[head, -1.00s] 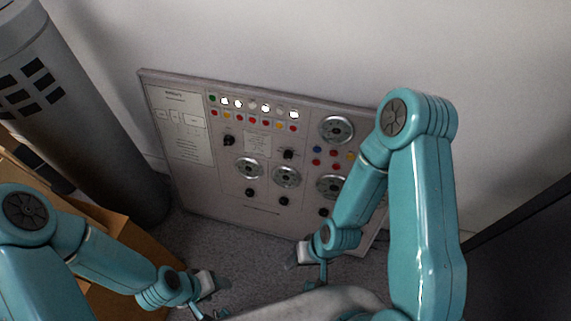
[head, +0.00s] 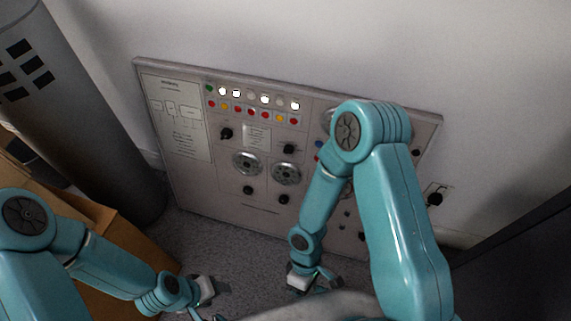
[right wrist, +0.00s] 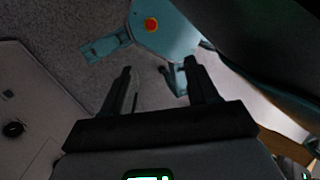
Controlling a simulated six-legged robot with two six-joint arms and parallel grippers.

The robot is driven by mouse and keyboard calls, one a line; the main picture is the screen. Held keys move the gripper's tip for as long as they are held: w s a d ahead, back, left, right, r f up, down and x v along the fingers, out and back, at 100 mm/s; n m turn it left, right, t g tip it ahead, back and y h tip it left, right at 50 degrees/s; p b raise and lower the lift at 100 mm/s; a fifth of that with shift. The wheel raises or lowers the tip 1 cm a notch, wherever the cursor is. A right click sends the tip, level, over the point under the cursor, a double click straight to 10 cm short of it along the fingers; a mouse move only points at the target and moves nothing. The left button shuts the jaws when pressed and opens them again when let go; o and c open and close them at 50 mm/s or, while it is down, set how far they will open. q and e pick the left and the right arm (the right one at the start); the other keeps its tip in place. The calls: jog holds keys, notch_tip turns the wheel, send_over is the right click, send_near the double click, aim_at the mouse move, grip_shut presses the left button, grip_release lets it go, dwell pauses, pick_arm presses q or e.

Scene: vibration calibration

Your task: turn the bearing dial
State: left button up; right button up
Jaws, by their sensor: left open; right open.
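A grey control panel (head: 225,200) leans against the wall, carrying silver round dials and black knobs. Two silver dials, a left one (head: 248,163) and a middle one (head: 286,173), show clearly. My right arm mostly hides the dials on the right. I cannot read which dial is the bearing dial. My left gripper (head: 208,300) is low at the front, open, empty and apart from the panel. My right gripper (head: 315,280) is below the panel's lower edge, not touching a dial. In the right wrist view its black fingers (right wrist: 160,85) are spread with nothing between them.
A row of lit white lamps (head: 236,93) and coloured buttons (head: 251,112) runs along the panel's top. A grey cylinder (head: 75,120) and a cardboard box (head: 125,235) stand at left. A dark object (head: 525,225) is at right. Grey carpet (head: 235,255) lies below the panel.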

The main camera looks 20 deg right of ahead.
jog(key=d+f+n+h+b, duration=0.4)
jog(key=d+f+n+h, duration=0.1)
jog(key=n, duration=0.1)
jog(key=n+t+h+b, duration=0.7)
jog(key=n+t+b, duration=0.3)
jog(key=n+t, duration=0.75)
send_near(288, 151)
jog(key=w+d+f+m+t+b, duration=0.2)
jog(key=w+d+t, duration=0.1)
jog(key=w+d, duration=0.1)
jog(key=shift+w+d+f, duration=0.35)
jog(key=shift+w+f, duration=0.05)
jog(key=shift+w, duration=0.05)
jog(key=shift+m, duration=0.25)
jog(key=shift+c, duration=0.3)
